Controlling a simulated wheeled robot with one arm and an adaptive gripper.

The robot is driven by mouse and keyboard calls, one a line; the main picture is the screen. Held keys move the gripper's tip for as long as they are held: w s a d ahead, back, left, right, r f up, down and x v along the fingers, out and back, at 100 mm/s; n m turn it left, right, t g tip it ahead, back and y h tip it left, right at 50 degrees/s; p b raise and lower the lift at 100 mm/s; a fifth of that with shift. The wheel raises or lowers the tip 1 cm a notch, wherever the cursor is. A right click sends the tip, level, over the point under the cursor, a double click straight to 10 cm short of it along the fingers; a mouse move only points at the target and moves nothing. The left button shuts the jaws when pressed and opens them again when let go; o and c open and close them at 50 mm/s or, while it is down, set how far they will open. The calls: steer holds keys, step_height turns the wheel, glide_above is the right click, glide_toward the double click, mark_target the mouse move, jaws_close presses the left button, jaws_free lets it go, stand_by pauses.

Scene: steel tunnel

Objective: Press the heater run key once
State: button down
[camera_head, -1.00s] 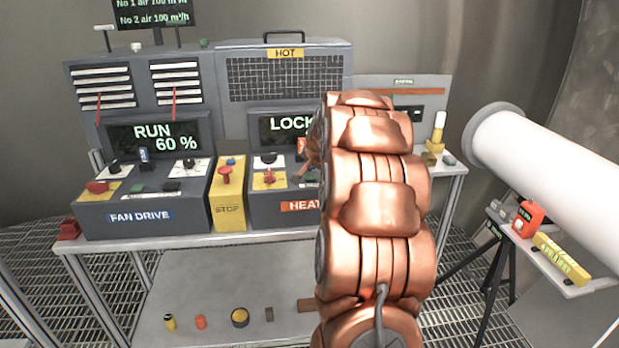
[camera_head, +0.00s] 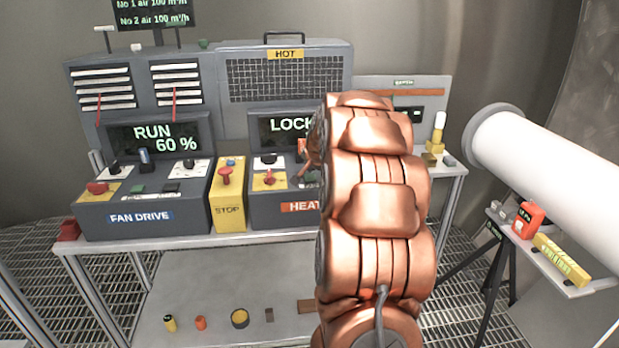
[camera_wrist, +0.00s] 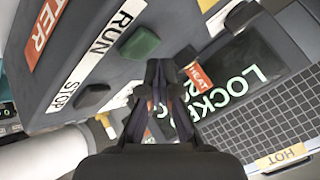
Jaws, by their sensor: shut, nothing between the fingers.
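The heater box (camera_head: 262,212) stands right of the yellow stop box, and its display (camera_head: 285,126) begins "LOCK". In the wrist view, the heater run key (camera_wrist: 140,43) is a green block beside the "RUN" label. A dark stop key (camera_wrist: 93,97) sits beside "STOP". My gripper (camera_wrist: 160,70) is shut and empty, its dark fingertips just beside and below the green key in the picture. I cannot tell whether they touch it. In the head view my copper arm hides the right part of the heater box and most of the gripper.
An orange-red "HEAT" tag (camera_wrist: 198,75) is close to the fingertips, in front of the display. The yellow stop box (camera_head: 229,205) and fan drive box (camera_head: 140,218) stand to the left. A white pipe (camera_head: 550,165) and side stand are at the right.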

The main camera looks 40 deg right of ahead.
mark_target(311, 178)
steer(key=shift+f, duration=0.1)
steer(key=shift+f+b, duration=0.3)
steer(key=shift+f, duration=0.05)
steer(key=shift+f+b, duration=0.3)
steer(key=shift+f, duration=0.15)
stand_by(0.9)
stand_by(0.4)
steer(key=shift+r, duration=0.9)
steer(key=shift+r+p, duration=1)
steer(key=shift+r, duration=1.5)
